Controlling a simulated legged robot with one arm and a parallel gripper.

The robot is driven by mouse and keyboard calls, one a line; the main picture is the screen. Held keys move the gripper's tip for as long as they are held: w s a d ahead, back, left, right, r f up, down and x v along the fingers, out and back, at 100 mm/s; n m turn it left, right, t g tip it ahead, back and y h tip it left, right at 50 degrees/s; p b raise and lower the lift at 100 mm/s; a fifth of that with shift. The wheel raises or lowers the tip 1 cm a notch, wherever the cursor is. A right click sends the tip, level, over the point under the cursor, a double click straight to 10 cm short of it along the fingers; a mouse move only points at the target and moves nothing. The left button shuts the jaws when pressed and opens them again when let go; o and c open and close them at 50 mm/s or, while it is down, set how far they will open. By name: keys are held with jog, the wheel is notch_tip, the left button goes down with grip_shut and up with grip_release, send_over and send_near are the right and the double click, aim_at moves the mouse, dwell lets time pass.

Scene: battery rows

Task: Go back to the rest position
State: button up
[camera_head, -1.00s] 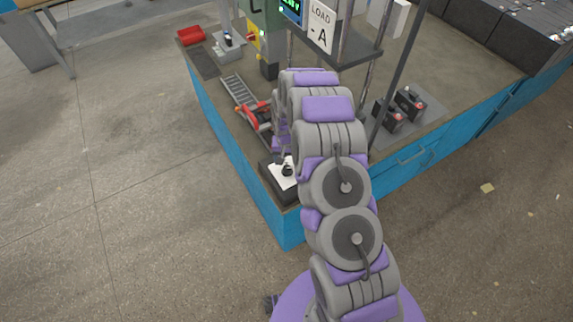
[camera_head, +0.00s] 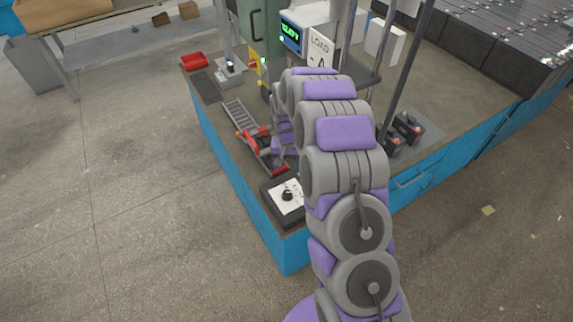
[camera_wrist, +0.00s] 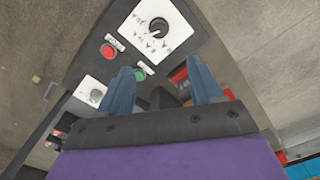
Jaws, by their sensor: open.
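My gripper (camera_wrist: 162,92) shows in the wrist view with its two blue-grey fingers spread apart and nothing between them. It is above the workbench, pointing toward a dark control panel. The panel carries a white plate with a black rotary knob (camera_wrist: 159,25), a red button (camera_wrist: 107,51) and a green button (camera_wrist: 140,75). The knob box (camera_head: 287,196) sits at the near bench corner, left of my arm.
The blue bench (camera_head: 222,150) holds a grey rack with red parts (camera_head: 250,128), a red object (camera_head: 194,61), and small dark units with red tops (camera_head: 408,128). A green machine with a lit display (camera_head: 291,31) stands behind. Dark batteries (camera_head: 485,38) fill the back right.

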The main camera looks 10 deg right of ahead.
jog(key=s+r+n+b, duration=0.2)
jog(key=s+r, duration=1.4)
jog(key=s, duration=0.2)
jog(key=s+r+g+b, duration=0.1)
jog(key=s+r, duration=0.1)
jog(key=s, duration=1)
jog(key=s+r+n, duration=0.1)
jog(key=s+r, duration=0.1)
jog(key=s, duration=1)
jog(key=shift+s+g+b, duration=0.2)
jog(key=shift+g+b, duration=0.15)
jog(key=shift+g, duration=0.05)
jog(key=shift+c, duration=0.4)
